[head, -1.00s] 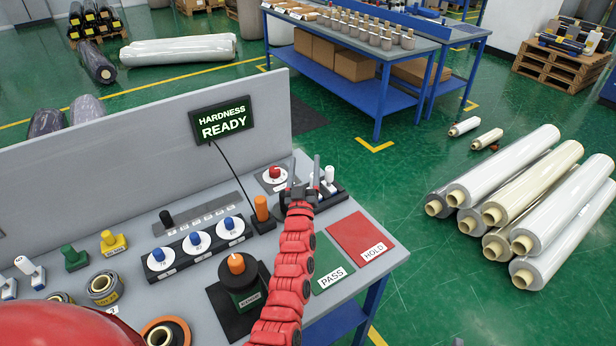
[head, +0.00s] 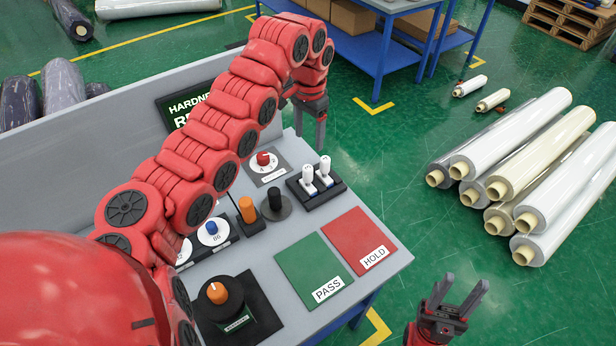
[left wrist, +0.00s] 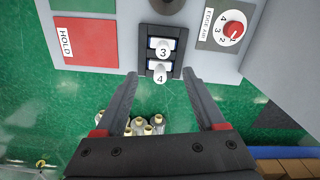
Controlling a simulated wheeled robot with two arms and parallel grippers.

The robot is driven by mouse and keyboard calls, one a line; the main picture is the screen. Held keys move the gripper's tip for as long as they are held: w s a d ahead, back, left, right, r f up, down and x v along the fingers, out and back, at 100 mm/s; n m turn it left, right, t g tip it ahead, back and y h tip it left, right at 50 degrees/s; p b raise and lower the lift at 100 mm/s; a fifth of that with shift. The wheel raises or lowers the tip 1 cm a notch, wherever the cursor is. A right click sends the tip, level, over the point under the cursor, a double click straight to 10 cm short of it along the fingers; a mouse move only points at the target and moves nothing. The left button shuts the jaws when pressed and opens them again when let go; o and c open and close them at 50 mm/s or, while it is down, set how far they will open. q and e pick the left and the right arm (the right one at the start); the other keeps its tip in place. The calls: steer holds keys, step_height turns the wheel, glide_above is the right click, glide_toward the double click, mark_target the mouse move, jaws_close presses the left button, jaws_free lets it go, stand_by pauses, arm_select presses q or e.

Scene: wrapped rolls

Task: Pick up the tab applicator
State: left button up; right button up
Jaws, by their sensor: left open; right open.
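Two white-topped upright tools (head: 308,178) stand side by side in a black holder (head: 335,188) near the bench's far right corner. I cannot tell for sure whether these are the tab applicators. My left gripper (head: 309,130) is open and empty, above and beyond the holder, fingers pointing down. In the left wrist view its fingertips (left wrist: 162,78) lie on either side of the holder's near end. My right gripper (head: 462,292) is open and empty, off the bench's right side.
A red HOLD mat (head: 360,240) and a green PASS mat (head: 314,268) lie bare in front. A red dial (head: 264,159), a black knob (head: 275,205) and an orange block (head: 247,210) stand close by. Wrapped rolls (head: 520,150) lie on the floor at right.

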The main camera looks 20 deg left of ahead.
mark_target(308, 176)
arm_select(q)
step_height(308, 176, down, 11)
steer(key=shift+f+p, duration=0.1)
steer(key=shift+p, duration=1.05)
steer(key=shift+f+p, duration=0.3)
steer(key=shift+p, duration=0.05)
steer(key=f, duration=0.1)
steer(key=f+p, duration=0.1)
steer(key=f, duration=0.1)
steer(key=f+p, duration=0.1)
steer(key=shift+w+a+f, duration=0.1)
steer(key=shift+a+f, duration=0.15)
steer(key=shift+f, duration=0.2)
steer(key=shift+w, duration=0.1)
jaws_close()
